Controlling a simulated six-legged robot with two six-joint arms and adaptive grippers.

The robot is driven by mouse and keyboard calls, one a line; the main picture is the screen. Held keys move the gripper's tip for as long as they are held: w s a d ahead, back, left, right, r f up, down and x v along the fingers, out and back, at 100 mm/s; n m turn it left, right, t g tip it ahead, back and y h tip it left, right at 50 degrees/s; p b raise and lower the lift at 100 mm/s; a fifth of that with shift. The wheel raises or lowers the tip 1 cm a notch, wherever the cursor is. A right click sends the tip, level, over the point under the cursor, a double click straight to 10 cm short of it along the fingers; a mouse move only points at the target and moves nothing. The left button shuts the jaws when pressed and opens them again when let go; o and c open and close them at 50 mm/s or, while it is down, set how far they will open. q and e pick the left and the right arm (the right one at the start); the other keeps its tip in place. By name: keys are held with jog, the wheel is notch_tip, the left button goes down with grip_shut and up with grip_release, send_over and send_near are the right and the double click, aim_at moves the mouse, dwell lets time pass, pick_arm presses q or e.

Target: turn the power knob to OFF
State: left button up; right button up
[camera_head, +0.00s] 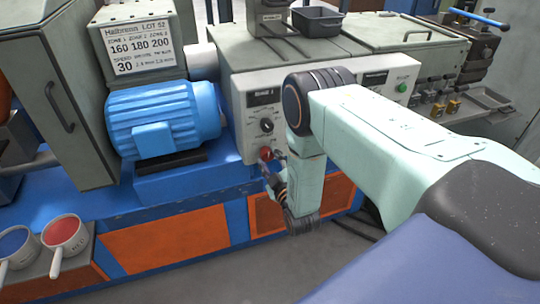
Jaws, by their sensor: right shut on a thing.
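A light control panel (244,104) stands on the machine's front, right of the blue motor. A black dial (267,125) sits on its left part. Below it is a small red knob (266,153), which I take for the power knob; its marking is too small to read. My right gripper (267,165) reaches down and left in front of the panel, its fingertips at the red knob and shut on it. The fingers and wrist hide the knob's lower part, so its setting cannot be told. My left gripper is not in view.
My right arm covers the panel's middle. A green button (403,87) shows at the panel's right. The ribbed blue motor (165,118) stands close on the left. Two pans, one with red (61,231) and one with blue (13,242) contents, sit at lower left.

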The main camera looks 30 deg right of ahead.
jog(key=n+p, duration=0.2)
jog(key=n, duration=0.2)
jog(key=shift+n, duration=0.4)
jog(key=n+p, duration=0.1)
jog(key=n, duration=0.3)
jog(key=shift+n, duration=0.3)
jog(key=shift+f, duration=0.1)
jog(key=o, duration=1.2)
jog(key=shift+c, duration=0.2)
jog(key=v, duration=1.2)
